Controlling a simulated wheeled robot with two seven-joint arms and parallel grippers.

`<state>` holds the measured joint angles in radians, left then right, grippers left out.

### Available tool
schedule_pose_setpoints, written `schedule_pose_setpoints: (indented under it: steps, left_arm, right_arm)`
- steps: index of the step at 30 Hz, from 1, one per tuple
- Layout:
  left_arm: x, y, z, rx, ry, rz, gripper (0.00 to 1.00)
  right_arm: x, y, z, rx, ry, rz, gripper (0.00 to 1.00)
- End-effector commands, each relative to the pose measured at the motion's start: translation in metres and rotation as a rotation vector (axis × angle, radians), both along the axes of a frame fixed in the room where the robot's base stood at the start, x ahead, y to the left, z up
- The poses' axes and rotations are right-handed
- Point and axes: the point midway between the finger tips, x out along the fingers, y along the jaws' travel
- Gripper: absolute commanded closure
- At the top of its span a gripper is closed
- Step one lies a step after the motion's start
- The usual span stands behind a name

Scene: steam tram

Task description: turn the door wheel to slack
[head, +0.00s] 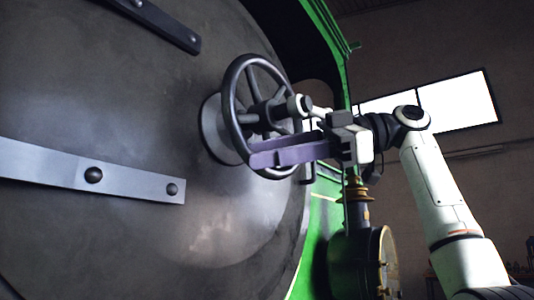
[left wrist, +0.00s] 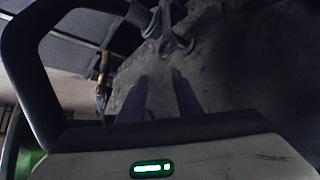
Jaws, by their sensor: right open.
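The door wheel (head: 231,98) is a dark spoked handwheel on a round hub in front of the big dark round door (head: 90,95) in the head view. A short pale-ended handle (head: 299,105) stands out from its centre. My right gripper (head: 257,154) reaches in from the right, its purple fingers open across the lower part of the wheel. They hide some of the rim, and I cannot tell whether the rim lies between them. In the left wrist view my left gripper (left wrist: 161,82) has its dark purple fingers apart with nothing seen between them. It is not in the head view.
A grey strap (head: 130,181) with bolts crosses the door, and another dark strap (head: 155,20) lies above. Green body edging (head: 325,40) and a brass-topped lamp-like fitting (head: 383,262) stand right of the door. A thick dark curved bar (left wrist: 28,75) fills the left wrist view's left side.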

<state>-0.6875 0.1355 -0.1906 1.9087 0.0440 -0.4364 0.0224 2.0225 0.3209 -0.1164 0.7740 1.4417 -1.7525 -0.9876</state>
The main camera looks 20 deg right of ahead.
Motion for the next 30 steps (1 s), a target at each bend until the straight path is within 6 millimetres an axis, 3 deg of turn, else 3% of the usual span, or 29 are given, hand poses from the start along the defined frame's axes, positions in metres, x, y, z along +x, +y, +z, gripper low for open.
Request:
schedule_pose_setpoints:
  steps: [15,21,30]
  left_arm:
    - [0.000,0.000,0.000,0.000,-0.001,0.000,0.69]
    - [0.000,0.000,0.000,0.000,-0.001,0.000,0.69]
    - [0.001,0.000,0.001,0.000,-0.002,0.000,0.69]
  right_arm:
    - [-0.033,-0.080,0.017,0.001,0.001,-0.003,0.60]
    - [-0.038,-0.091,0.018,0.000,0.001,-0.002,0.60]
    - [-0.038,-0.091,0.018,0.000,0.001,-0.001,0.60]
